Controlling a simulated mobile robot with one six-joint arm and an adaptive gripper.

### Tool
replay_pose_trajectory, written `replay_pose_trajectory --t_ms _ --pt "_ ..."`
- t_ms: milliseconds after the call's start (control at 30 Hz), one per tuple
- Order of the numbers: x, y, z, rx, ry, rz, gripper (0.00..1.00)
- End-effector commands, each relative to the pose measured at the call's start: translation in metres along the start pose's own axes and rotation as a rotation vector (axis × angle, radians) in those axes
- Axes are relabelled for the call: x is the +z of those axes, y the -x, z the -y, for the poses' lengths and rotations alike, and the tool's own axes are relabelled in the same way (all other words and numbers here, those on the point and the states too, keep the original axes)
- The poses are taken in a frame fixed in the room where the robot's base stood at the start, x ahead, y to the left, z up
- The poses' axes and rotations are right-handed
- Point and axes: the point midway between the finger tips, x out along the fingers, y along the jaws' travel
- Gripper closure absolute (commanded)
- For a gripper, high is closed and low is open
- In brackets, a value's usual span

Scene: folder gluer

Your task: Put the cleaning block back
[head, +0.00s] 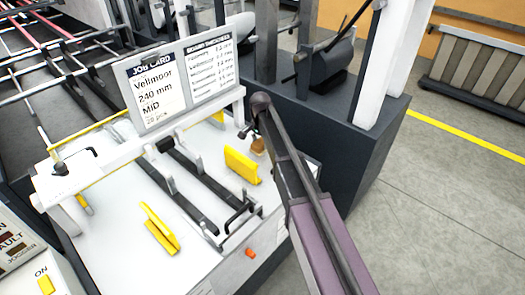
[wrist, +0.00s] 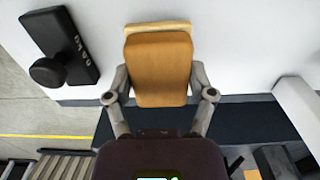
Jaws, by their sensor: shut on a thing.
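The cleaning block appears to be the tan-brown block (wrist: 160,70) in the wrist view, with a paler strip along its far edge. My gripper (wrist: 160,95) is shut on it, one finger on each side. Behind it is a white surface; I cannot tell whether the block touches it. In the head view the small brown block (head: 258,146) shows beside my gripper (head: 252,137), over the right end of the white machine table (head: 115,255). My arm partly hides this spot.
A black labelled piece with a round knob (wrist: 62,50) is left of the block. Yellow guides (head: 241,165) and (head: 160,230) and dark rails (head: 190,200) stand on the table. A job card (head: 158,85) stands behind. Open floor (head: 440,190) lies right.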

Motion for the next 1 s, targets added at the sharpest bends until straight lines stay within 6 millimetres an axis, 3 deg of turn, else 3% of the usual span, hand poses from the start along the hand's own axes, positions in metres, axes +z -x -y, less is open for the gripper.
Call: replay_pose_trajectory --t_ms 333,967,1000 --pt "0.000 -0.030 0.000 0.000 0.000 0.000 0.68" --pt "0.000 -0.036 0.000 0.000 0.000 0.000 0.68" --pt "0.000 -0.035 0.000 0.000 0.000 0.000 0.18"
